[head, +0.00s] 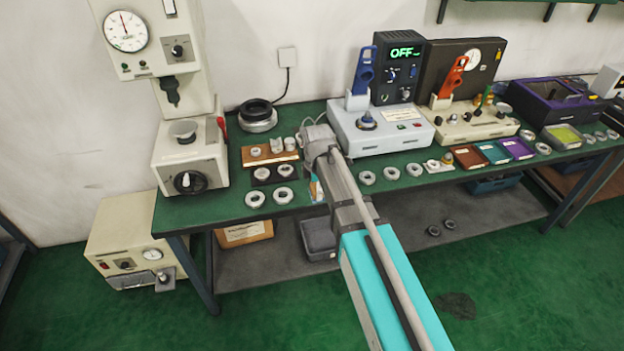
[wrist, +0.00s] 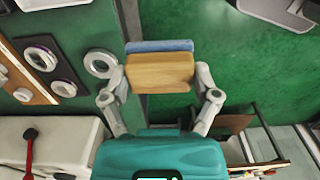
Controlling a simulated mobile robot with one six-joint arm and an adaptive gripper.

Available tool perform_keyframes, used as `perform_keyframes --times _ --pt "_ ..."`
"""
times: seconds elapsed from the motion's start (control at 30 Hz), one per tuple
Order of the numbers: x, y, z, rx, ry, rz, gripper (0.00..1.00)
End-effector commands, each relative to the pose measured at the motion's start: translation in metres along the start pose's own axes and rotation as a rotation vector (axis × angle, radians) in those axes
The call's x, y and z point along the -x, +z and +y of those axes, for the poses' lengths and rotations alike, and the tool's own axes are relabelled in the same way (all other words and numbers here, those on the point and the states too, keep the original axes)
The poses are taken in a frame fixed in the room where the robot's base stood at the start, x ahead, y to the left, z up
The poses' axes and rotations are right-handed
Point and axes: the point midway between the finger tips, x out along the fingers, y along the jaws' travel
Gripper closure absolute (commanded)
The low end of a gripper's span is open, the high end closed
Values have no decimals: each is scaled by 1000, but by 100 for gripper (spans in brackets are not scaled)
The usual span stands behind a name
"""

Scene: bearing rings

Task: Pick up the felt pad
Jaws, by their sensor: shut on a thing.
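The felt pad is a light wooden block (wrist: 160,72) with a blue layer (wrist: 158,46) along one side, seen in the wrist view. My gripper (wrist: 158,88) has a finger at each end of the block and is shut on it. In the head view a small part of the pad (head: 316,190) shows beside my arm at the front edge of the bench. My arm hides most of my gripper there.
The green bench (head: 232,208) carries loose metal rings (head: 255,199), a dark plate with rings (head: 273,174) and a white press (head: 190,160) to the left. A blue-handled machine (head: 380,128) stands behind my arm to the right. Boxes sit on the lower shelf.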

Motion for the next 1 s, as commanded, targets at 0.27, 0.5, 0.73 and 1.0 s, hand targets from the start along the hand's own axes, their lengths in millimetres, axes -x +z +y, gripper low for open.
perform_keyframes --times 0.27,0.5,0.73,1.0 --pt "6 0 -13 0 0 0 68" --pt "6 0 -13 0 0 0 68" --pt "6 0 -13 0 0 0 68" --pt "6 0 -13 0 0 0 59"
